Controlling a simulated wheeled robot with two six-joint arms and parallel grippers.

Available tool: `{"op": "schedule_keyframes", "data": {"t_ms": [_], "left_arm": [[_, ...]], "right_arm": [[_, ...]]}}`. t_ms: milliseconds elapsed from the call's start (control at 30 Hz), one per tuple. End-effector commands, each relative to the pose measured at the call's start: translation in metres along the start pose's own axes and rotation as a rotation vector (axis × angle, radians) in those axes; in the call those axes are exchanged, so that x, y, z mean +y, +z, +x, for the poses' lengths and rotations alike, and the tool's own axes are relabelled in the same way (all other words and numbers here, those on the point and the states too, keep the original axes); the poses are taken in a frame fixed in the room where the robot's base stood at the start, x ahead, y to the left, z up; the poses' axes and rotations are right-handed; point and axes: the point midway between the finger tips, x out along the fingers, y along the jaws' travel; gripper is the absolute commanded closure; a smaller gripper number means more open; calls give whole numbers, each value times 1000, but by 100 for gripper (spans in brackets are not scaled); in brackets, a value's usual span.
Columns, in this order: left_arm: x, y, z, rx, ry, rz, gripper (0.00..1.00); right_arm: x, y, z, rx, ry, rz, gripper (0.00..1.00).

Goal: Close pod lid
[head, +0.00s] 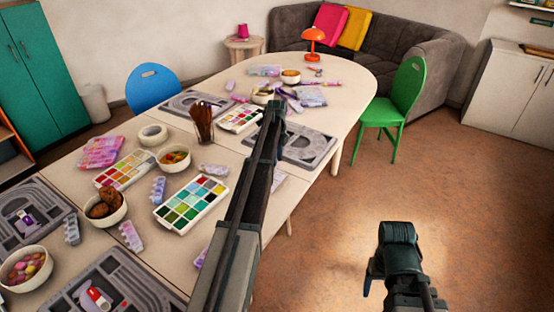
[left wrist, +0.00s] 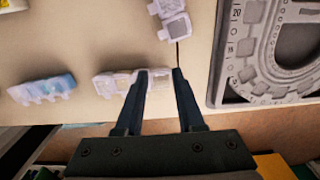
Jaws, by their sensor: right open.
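In the left wrist view a whitish pod strip (left wrist: 113,85) lies on the table. The fingertips of my left gripper (left wrist: 160,74) are a little apart at its right end, with the end pod between them. I cannot tell whether they press on it or whether its lid is up. A second pod strip (left wrist: 172,20) lies farther up with a pale flap at its end, and a bluish pod strip (left wrist: 42,88) lies to the left. In the head view my left gripper (head: 275,112) is over the long table, largely hidden by its arm. My right gripper (head: 372,277) is open over the floor.
A grey bead board (head: 300,146) lies right of my left arm; it also shows in the left wrist view (left wrist: 222,60). Paint sets (head: 192,203), a brush cup (head: 203,124) and several bowls crowd the table (head: 228,158). A green chair (head: 398,100) stands at the right.

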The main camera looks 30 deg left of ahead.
Motion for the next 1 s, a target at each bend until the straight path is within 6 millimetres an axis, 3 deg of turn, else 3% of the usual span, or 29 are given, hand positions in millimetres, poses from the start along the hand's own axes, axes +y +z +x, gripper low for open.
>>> {"op": "schedule_keyframes", "data": {"t_ms": [33,167,1000], "left_arm": [[0,0,0,0,0,0,77],[0,0,0,0,0,0,100],[0,-5,1,-59,0,1,100]], "right_arm": [[0,0,0,0,0,0,28],[0,0,0,0,0,0,28],[0,0,1,0,0,0,28]]}}
